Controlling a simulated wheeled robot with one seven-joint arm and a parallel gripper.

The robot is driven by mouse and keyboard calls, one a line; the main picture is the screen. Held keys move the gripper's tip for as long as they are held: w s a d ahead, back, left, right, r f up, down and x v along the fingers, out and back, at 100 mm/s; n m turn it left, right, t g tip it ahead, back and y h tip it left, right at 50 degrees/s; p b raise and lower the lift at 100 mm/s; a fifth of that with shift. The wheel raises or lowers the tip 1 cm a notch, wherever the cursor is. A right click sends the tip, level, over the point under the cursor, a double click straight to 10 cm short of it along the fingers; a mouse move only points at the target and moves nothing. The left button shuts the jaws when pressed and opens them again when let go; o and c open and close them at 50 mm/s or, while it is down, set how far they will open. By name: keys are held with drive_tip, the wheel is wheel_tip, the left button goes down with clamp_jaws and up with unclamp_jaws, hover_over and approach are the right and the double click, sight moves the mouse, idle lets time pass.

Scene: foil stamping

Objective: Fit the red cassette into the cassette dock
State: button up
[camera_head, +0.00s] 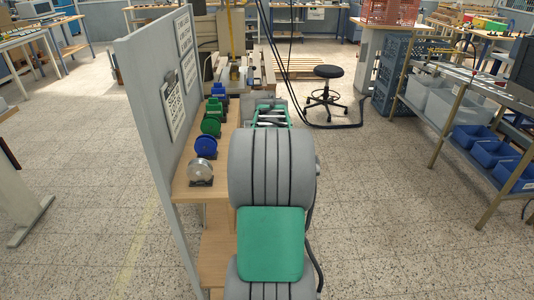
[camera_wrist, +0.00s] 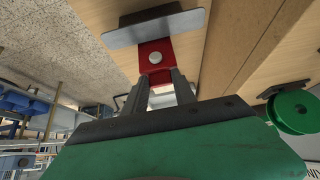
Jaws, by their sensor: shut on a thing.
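In the wrist view my gripper (camera_wrist: 160,76) is shut on the red cassette (camera_wrist: 154,48), which shows as a red block with a round silver disc on its face. A flat grey plate (camera_wrist: 155,27) lies across the cassette's far end; I cannot tell whether it belongs to the cassette or to something else. Light wooden shelf surface (camera_wrist: 222,40) shows behind them. In the head view my arm covers the gripper and the cassette. I cannot make out the cassette dock for certain in either view.
A wooden shelf (camera_head: 187,188) runs along a grey panel (camera_head: 150,100) with posted sheets. On it stand a silver reel (camera_head: 201,171), a blue reel (camera_head: 206,146) and a green reel (camera_head: 211,126). A black stool (camera_head: 327,90) stands beyond.

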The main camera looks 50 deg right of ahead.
drive_tip(key=shift+f, duration=1.15)
drive_tip(key=o, duration=1.1)
drive_tip(key=shift+o, duration=0.2)
drive_tip(key=shift+r, duration=0.1)
